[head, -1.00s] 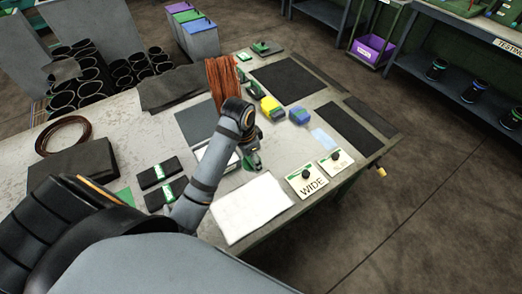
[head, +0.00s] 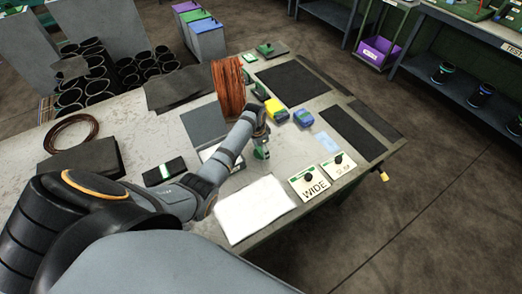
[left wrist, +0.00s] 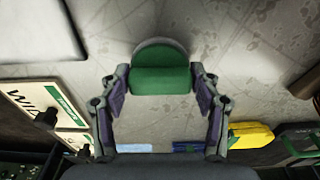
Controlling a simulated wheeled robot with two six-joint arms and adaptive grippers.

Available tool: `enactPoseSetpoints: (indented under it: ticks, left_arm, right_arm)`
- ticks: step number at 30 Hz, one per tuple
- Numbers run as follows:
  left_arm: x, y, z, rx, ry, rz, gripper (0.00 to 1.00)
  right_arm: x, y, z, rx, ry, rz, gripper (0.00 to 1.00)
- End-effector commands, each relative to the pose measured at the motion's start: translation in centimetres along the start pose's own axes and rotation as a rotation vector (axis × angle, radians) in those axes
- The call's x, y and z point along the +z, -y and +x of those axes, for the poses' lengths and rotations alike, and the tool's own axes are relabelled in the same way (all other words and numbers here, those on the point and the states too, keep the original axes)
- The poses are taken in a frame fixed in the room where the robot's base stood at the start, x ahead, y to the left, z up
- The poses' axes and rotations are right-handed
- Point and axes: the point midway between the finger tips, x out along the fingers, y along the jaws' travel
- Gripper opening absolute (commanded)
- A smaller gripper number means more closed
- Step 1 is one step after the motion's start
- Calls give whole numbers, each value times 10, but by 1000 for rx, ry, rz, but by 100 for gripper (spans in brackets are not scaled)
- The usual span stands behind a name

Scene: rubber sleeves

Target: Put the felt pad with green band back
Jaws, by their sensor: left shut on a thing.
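My left gripper (left wrist: 160,95) is shut on the felt pad with green band (left wrist: 161,81). In the left wrist view the pad shows a green front and a rounded grey edge behind, between the two fingers. In the head view my left gripper (head: 261,147) is above the middle of the table, and only a little green of the pad shows at its tip. I cannot tell whether the pad touches the table. My right gripper is not in view.
Yellow (head: 277,111) and blue (head: 303,117) blocks stand beyond the gripper, near a copper coil (head: 228,88). The WIDE sign plate (head: 309,184) and a white cloth (head: 255,208) lie at the near edge. A black piece with a green-and-white band (head: 165,171) lies left.

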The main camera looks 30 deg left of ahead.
Motion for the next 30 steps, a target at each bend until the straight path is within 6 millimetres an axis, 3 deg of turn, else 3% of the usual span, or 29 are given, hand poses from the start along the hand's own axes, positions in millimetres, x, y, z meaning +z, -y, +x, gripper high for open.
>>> enactPoseSetpoints:
  ticks: [12, 13, 17, 26, 30]
  left_arm:
    - [1, 0, 8, -1, -2, 0, 34]
    - [0, 0, 7, -2, -2, 0, 67]
    - [1, 0, 7, -1, -2, 0, 85]
    - [1, 0, 7, -1, -1, 0, 86]
    - [0, 1, -4, -3, -3, 0, 86]
  right_arm:
    - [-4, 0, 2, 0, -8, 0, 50]
    - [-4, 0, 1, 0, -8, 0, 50]
    - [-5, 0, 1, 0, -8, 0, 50]
    - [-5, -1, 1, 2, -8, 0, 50]
    - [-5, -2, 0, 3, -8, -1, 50]
